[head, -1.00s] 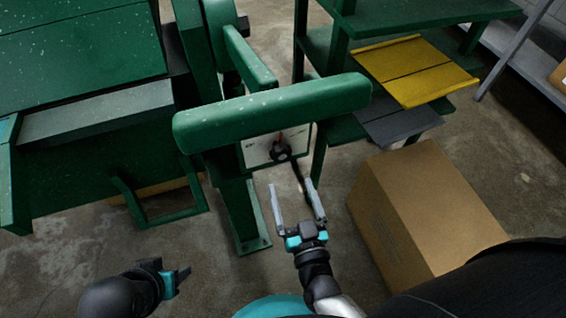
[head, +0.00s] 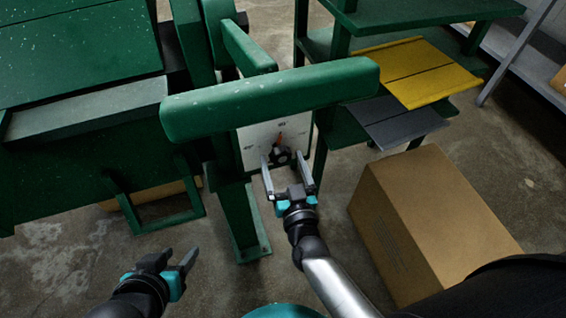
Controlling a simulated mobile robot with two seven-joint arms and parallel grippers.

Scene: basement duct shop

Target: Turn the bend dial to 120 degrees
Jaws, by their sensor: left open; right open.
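The bend dial is a black knob (head: 279,156) with a red-orange pointer on a white dial plate (head: 256,140), mounted under a green bar of the machine. The pointer tip points up, near the top mark; the small numbers are too small to read for certain. My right gripper (head: 286,166) is open just below the knob, its two fingers reaching up on either side of it. Whether they touch the knob I cannot tell. My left gripper (head: 182,258) is open and empty at the lower left, above the floor.
The thick green bar (head: 270,97) overhangs the dial plate. A cardboard box (head: 430,215) stands on the floor at the right. A green shelf with a yellow panel (head: 425,72) and a grey panel (head: 400,122) is behind it.

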